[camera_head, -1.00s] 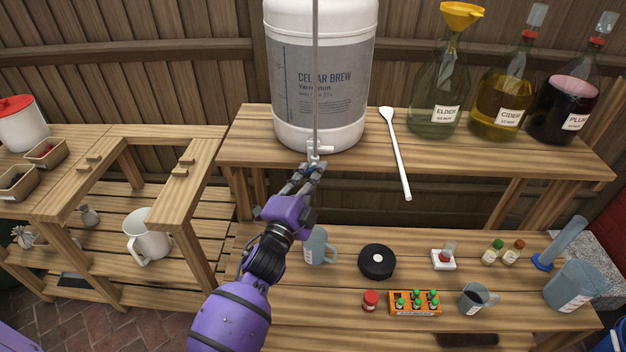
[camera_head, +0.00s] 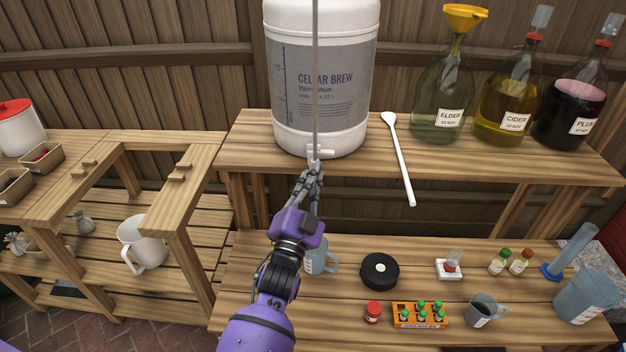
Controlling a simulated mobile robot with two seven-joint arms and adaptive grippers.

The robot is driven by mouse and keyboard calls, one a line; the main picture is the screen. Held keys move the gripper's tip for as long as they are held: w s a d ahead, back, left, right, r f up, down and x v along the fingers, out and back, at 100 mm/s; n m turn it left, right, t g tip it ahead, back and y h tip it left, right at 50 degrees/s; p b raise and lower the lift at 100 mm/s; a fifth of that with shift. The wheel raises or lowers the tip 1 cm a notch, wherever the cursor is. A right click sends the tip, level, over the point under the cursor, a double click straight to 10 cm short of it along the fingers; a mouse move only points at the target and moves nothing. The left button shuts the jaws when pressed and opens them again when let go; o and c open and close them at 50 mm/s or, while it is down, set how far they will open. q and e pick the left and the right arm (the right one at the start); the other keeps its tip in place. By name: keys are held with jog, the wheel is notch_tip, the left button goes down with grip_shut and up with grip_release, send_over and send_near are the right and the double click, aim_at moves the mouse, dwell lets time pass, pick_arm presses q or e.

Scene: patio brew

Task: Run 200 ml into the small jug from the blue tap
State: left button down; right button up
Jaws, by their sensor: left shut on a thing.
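The white fermenter (camera_head: 322,118) stands on the upper shelf, with a small white tap (camera_head: 326,152) low on its front. No blue tap shows. A bluish translucent jug (camera_head: 328,256) stands on the lower bench below the tap, partly hidden by my left arm. A smaller grey jug (camera_head: 484,309) with dark contents stands at the bench's front right. The level in the bluish jug cannot be seen. My right gripper is out of view.
A long white spoon (camera_head: 398,160) hangs over the upper shelf's edge. A black disc (camera_head: 380,271), an orange vial rack (camera_head: 420,314), a red-capped jar (camera_head: 373,312) and a large jug (camera_head: 585,296) stand on the lower bench. A white jug (camera_head: 142,243) is on the left shelving.

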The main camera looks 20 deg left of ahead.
pick_arm(q)
jog(key=c, duration=1.9)
grip_release()
jog(key=v, duration=1.2)
dwell(4.5)
